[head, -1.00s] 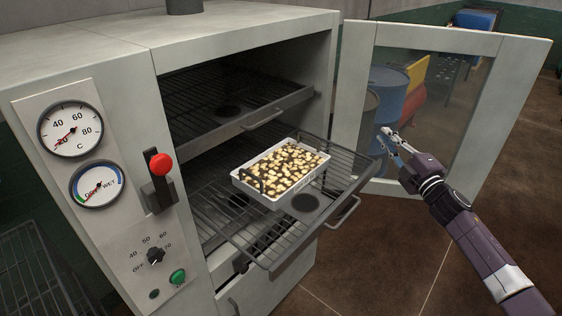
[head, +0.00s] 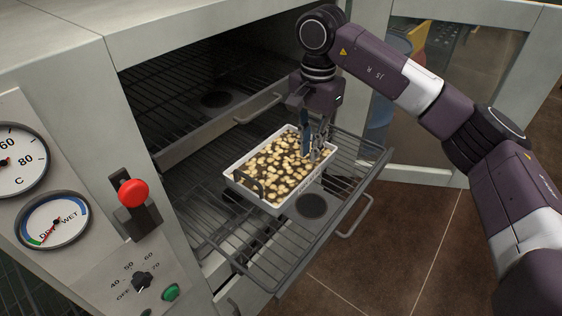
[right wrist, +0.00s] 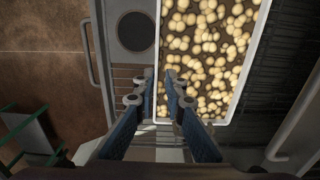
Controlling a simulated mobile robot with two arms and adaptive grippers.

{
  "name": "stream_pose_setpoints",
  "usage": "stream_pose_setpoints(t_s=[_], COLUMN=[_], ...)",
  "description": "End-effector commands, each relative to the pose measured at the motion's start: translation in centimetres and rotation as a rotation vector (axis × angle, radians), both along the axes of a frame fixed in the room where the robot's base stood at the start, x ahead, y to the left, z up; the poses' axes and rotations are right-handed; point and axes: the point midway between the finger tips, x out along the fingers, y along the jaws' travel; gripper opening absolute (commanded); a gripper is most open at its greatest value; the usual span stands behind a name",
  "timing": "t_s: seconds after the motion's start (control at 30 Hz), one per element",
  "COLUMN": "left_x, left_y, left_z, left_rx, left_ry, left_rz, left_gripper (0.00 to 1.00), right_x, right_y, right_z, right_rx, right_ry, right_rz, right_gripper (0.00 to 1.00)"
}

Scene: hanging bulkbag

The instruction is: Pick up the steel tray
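The steel tray (head: 279,204) is a white-rimmed rectangular pan filled with pale round pieces. It sits on the pulled-out wire shelf, with a dark handle (head: 249,182) at its near-left end. My right gripper (head: 314,155) points down at the tray's far-right end and hides part of that end. In the right wrist view, the two blue fingers (right wrist: 161,76) stand apart with a narrow gap, at the corner of the tray (right wrist: 157,50). I cannot tell whether they touch it. My left gripper is not in view.
The pulled-out wire shelf (head: 345,192) has a round dark disc and a front handle (head: 356,217). An upper shelf (head: 190,148) is inside the cabinet. The open glass door (head: 425,177) stands behind my right arm. A red-knobbed lever (head: 133,194) is at left.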

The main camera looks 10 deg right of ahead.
Motion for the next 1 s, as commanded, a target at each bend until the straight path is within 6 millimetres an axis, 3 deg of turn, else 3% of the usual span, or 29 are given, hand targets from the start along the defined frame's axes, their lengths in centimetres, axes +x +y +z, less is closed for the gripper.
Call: stream_pose_setpoints(t_s=[0.6,0.87,1.0], left_x=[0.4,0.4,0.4], left_y=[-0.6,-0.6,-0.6], left_z=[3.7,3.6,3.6], left_rx=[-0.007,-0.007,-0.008], left_ry=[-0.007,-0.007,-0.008], left_rz=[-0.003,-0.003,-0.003], left_gripper=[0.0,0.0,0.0], right_x=[0.0,0.1,0.1], right_y=[-0.5,-0.5,-0.5], right_z=[-7.1,-7.5,-7.5], right_rx=[-0.01,-0.008,-0.008], right_ry=[0.003,0.001,0.001], right_rz=[0.002,0.002,0.002], right_gripper=[0.11,0.11,0.0])
